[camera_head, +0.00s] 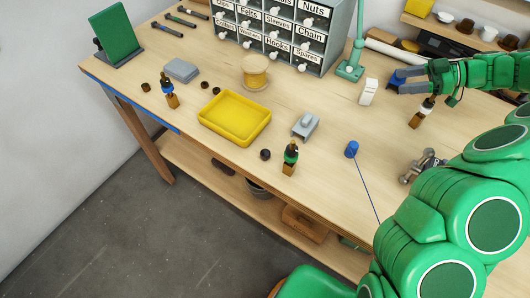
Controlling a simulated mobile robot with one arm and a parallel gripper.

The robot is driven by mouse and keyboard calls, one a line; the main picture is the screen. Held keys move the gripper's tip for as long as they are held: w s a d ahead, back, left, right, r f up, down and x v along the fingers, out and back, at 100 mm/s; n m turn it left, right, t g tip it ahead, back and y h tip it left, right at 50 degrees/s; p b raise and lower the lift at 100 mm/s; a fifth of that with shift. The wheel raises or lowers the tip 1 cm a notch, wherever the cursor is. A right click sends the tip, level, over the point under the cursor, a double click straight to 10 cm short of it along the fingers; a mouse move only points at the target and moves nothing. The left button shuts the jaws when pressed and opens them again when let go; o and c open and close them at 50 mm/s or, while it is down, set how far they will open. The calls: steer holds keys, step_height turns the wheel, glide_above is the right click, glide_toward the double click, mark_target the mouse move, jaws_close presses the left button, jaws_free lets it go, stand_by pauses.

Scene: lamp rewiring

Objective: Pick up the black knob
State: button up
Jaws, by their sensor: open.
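Several small dark round knobs lie on the wooden workbench. The blackest-looking knob (265,154) is near the front edge, below the yellow tray and left of a green-topped piece on a wooden block. Other small dark knobs are a pair of pieces (204,85) (216,90) behind the tray and one (146,87) at the left; their exact colours are hard to tell. My gripper (398,82) is at the upper right, open, with its blue-grey fingers pointing left. It is far from the dark knobs, and nothing shows between its fingers.
The yellow tray (235,135) looks empty. A grey clamp-like block (305,126), the green-topped piece (290,157), a blue cylinder (351,149) with a cord and a white block (368,91) stand around. A labelled drawer cabinet (275,28) and a wooden spool (255,72) are behind.

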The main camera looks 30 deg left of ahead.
steer(key=shift+a, duration=0.1)
steer(key=shift+c, duration=0.2)
steer(key=s+a+r+n+g+h, duration=0.25)
steer(key=s+a, duration=0.55)
steer(key=a, duration=0.4)
steer(key=n+t+h, duration=0.4)
steer(key=n+h, duration=0.3)
steer(key=h, duration=0.1)
glide_toward(269, 151)
steer(key=f, duration=0.2)
steer(key=shift+m+g, duration=0.25)
steer(key=shift+g, duration=0.1)
steer(key=shift+x, duration=3.65)
steer(key=shift+a, duration=0.15)
steer(key=shift+c, duration=0.3)
jaws_close()
